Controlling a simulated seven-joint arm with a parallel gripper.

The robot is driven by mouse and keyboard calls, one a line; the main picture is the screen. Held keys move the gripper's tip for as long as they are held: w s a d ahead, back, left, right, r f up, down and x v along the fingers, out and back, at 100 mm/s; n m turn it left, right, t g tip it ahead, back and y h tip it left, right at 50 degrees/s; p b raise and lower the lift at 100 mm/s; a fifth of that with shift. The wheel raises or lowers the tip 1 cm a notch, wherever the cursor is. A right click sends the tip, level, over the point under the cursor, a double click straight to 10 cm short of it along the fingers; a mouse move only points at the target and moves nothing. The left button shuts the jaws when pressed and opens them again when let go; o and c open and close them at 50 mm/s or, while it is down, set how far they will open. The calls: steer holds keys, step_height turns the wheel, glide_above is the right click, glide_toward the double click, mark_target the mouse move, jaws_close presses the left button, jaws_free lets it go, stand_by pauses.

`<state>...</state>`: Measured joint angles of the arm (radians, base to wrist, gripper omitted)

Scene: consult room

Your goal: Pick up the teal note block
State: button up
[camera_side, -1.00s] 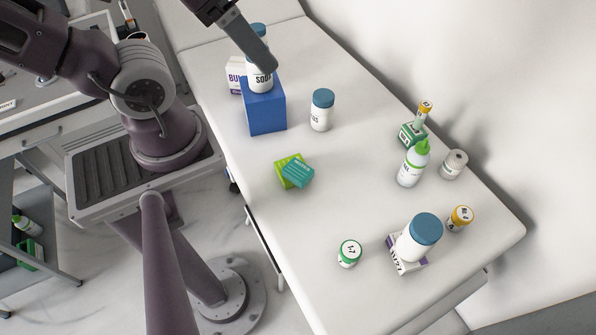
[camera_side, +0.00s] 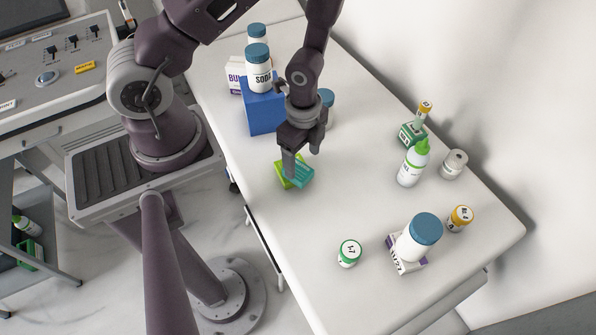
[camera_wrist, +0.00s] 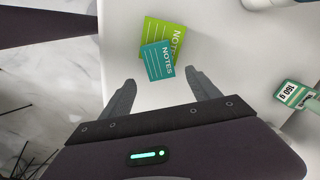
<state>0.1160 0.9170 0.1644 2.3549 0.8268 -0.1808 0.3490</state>
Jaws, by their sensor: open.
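The teal note block (camera_side: 301,175) lies on the white table, partly on top of a lime green note block (camera_side: 280,179). In the wrist view the teal note block (camera_wrist: 158,62) reads "NOTES" and overlaps the green block (camera_wrist: 162,32) behind it. My gripper (camera_side: 302,163) points down above the blocks in the side view and hides part of them. In the wrist view my gripper (camera_wrist: 165,84) is open and empty, with its fingertips apart on either side, just short of the teal block. I cannot tell its exact height above the block.
A blue box (camera_side: 262,108) carrying a white bottle (camera_side: 258,74) stands behind the gripper. A blue-capped bottle (camera_side: 328,98) stands close behind my gripper, partly hidden. Several bottles and boxes stand to the right.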

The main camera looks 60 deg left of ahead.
mark_target(299, 170)
steer(key=f, duration=0.3)
steer(key=a+f, duration=0.1)
steer(key=f, duration=0.1)
steer(key=shift+s+f, duration=0.1)
steer(key=shift+f, duration=0.05)
jaws_close()
step_height(299, 170, up, 10)
steer(key=a+m, duration=0.3)
steer(key=m, duration=0.1)
step_height(299, 170, down, 10)
steer(key=shift+s+r, duration=0.1)
steer(key=shift+r, duration=0.1)
